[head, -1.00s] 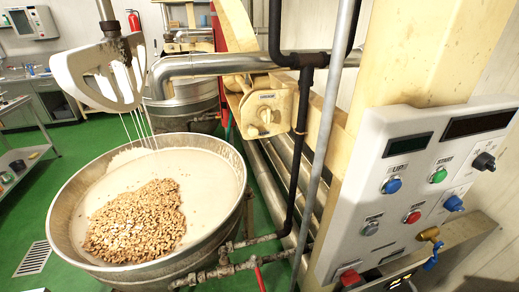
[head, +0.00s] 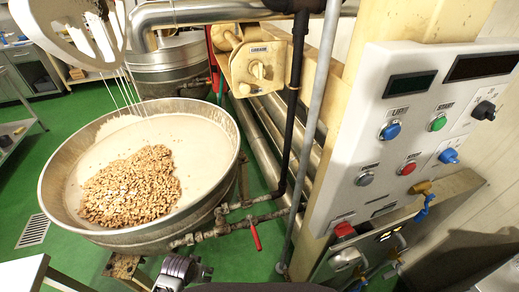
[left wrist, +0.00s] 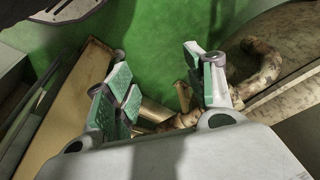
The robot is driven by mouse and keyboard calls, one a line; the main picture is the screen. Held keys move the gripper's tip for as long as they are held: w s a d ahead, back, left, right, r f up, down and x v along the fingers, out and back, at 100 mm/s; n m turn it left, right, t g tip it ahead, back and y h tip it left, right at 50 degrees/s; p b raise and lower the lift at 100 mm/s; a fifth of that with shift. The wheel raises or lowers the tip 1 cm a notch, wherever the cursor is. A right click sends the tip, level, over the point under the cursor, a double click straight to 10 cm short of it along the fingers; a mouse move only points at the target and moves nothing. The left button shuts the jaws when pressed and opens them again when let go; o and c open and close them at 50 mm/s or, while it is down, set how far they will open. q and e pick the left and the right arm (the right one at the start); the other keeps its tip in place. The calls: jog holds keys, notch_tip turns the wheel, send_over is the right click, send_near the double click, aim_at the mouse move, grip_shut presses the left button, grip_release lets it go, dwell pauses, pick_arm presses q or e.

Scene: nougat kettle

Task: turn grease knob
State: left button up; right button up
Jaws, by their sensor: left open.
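A cream-yellow box with a small round knob (head: 258,70) is mounted on the yellow frame behind the kettle, under a dark label too small to read. I cannot confirm that it is the grease knob. A black knob (head: 484,110) sits at the right of the control panel. My left gripper (head: 181,271) is at the bottom of the head view, below the kettle and well apart from both knobs. In the left wrist view its green-padded fingers (left wrist: 160,92) are spread with nothing between them. My right gripper is not in view.
The steel kettle (head: 232,185) holds white mass and nuts, with a mixing paddle (head: 60,32) above it. A grey vertical pipe (head: 316,130) and a black pipe (head: 297,110) stand before the yellow frame. The control panel (head: 400,150) is at the right. Green floor is open at left.

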pick_arm(q)
jog(key=shift+w+r+b+v, duration=0.35)
jog(key=shift+w+b+v, duration=0.85)
jog(key=shift+v, duration=6.55)
jog(key=w+d+r+n+t+y, duration=0.15)
jog(key=w+d+r, duration=0.25)
jog(key=w, duration=0.4)
jog(key=w+d+r+t, duration=0.3)
jog(key=w+d+r, duration=0.15)
jog(key=w, duration=0.35)
jog(key=w+d+r+t+y, duration=0.1)
jog(key=w+d+r+t, duration=0.15)
jog(key=w+r, duration=0.45)
jog(key=w+d+r+t+y, duration=0.1)
jog(key=w+d+r+t, duration=0.1)
jog(key=d+r, duration=0.3)
jog(key=w+d+r+t+y, duration=0.1)
jog(key=w+d+r, duration=0.3)
jog(key=r, duration=0.7)
jog(key=w+d+r+n+t+y, duration=0.1)
jog(key=w+d+r+t, duration=0.3)
jog(key=r, duration=0.5)
jog(key=shift+d, duration=0.9)
jog(key=shift+w, duration=0.1)
